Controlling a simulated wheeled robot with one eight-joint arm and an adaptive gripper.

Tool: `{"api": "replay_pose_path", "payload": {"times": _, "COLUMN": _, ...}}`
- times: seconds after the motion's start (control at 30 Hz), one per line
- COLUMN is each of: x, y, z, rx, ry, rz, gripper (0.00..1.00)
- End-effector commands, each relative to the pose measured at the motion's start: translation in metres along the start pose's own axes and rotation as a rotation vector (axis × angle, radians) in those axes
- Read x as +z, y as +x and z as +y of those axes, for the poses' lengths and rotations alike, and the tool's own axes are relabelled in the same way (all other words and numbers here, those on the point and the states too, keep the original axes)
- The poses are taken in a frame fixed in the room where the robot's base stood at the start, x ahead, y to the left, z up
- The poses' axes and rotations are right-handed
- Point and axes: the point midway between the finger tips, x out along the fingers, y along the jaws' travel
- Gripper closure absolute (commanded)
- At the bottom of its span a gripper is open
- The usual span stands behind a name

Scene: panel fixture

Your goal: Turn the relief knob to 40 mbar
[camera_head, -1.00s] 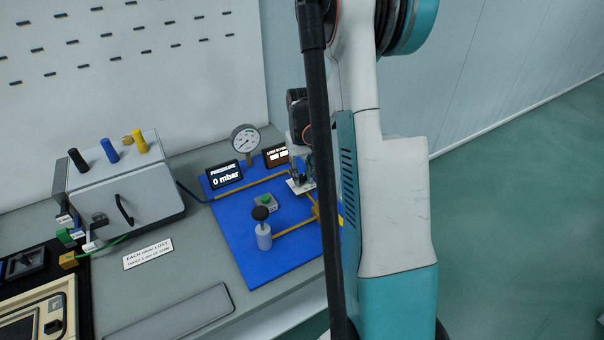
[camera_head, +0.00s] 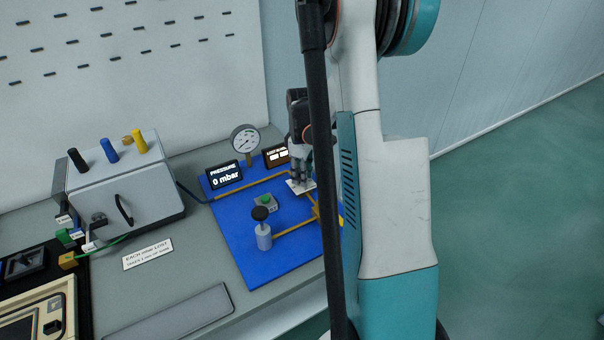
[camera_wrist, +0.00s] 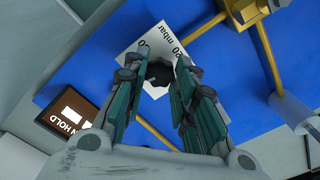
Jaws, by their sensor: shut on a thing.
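The relief knob (camera_wrist: 160,72) is a dark lobed knob on a white scale plate (camera_wrist: 152,42) in the wrist view. The plate shows "20 mbar" at one side and another number partly covered by a finger. My gripper (camera_wrist: 163,78) is shut on the knob, one finger at each side. In the head view my gripper (camera_head: 300,180) is over the white plate (camera_head: 299,187), and the knob is hidden there. The pressure display (camera_head: 225,176) reads 0 mbar. The knob's pointer setting cannot be made out.
A blue board (camera_head: 240,235) bears yellow pipes, a round gauge (camera_head: 245,139), a second display (camera_head: 276,156), a green button (camera_head: 266,200) and a black-topped pump (camera_head: 262,230). A grey box (camera_head: 125,190) with coloured caps stands left. A sign (camera_head: 148,253) lies on the bench.

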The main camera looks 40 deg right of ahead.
Motion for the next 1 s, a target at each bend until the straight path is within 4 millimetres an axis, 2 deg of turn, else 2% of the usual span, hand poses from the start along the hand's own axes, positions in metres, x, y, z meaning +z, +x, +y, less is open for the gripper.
{"api": "replay_pose_path", "payload": {"times": 0.4, "x": -0.0006, "y": -0.0004, "z": 0.0005, "rx": 0.001, "ry": -0.196, "rz": 0.001, "gripper": 0.99}}
{"api": "replay_pose_path", "payload": {"times": 0.97, "x": -0.0006, "y": -0.0004, "z": 0.0005, "rx": 0.001, "ry": -0.227, "rz": 0.001, "gripper": 0.99}}
{"api": "replay_pose_path", "payload": {"times": 1.0, "x": -0.0007, "y": -0.0004, "z": 0.0005, "rx": 0.001, "ry": -0.227, "rz": 0.001, "gripper": 0.7}}
